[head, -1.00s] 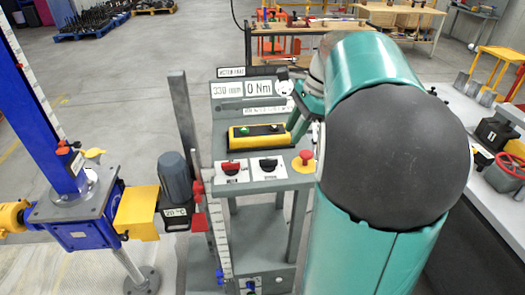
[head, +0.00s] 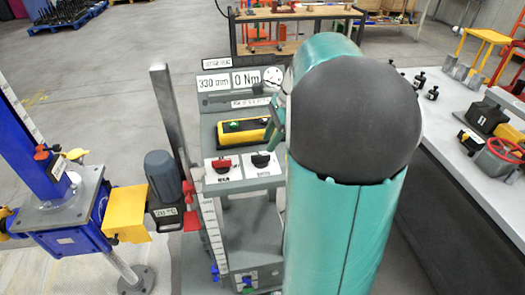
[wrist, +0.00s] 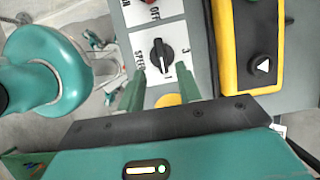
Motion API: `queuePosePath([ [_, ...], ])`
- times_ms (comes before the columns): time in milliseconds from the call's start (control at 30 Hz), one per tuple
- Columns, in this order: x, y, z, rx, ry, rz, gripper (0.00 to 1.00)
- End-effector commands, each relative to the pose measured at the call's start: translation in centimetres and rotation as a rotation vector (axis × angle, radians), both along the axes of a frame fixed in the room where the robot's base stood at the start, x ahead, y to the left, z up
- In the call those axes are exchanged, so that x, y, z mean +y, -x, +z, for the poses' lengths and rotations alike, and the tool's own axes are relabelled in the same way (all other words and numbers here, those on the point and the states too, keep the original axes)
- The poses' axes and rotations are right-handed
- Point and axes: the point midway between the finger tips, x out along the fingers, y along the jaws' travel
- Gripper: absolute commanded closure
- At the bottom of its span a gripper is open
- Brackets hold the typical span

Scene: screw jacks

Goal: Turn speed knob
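The black speed knob (wrist: 161,55) sits on a white plate marked SPEED in the wrist view, with its pointer roughly along the picture's vertical. In the head view the knob (head: 261,160) is on the grey control panel (head: 238,182), right of the red switch (head: 222,165). My gripper (wrist: 160,74) is open, with its two green fingers apart. The knob shows between and just beyond the fingertips; I see no contact and cannot judge the gap in depth. In the head view my arm hides most of the gripper.
A yellow pendant box (wrist: 228,50) with buttons lies close beside the knob. A yellow round part (wrist: 168,100) shows between the fingers. The display (head: 214,84) reads 330 mm and 0 Nm. A blue screw jack (head: 70,205) stands left, a workbench (head: 440,130) right.

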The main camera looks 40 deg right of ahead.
Motion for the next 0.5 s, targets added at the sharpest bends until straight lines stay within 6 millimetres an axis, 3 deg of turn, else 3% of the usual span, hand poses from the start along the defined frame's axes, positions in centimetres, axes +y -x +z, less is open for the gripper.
queuePosePath([
  [200,1.4,-0.9,-3.6,0.003,-0.003,0.002,0.65],
  [500,1.9,-1.4,-5.1,0.001,-0.001,0.002,0.65],
])
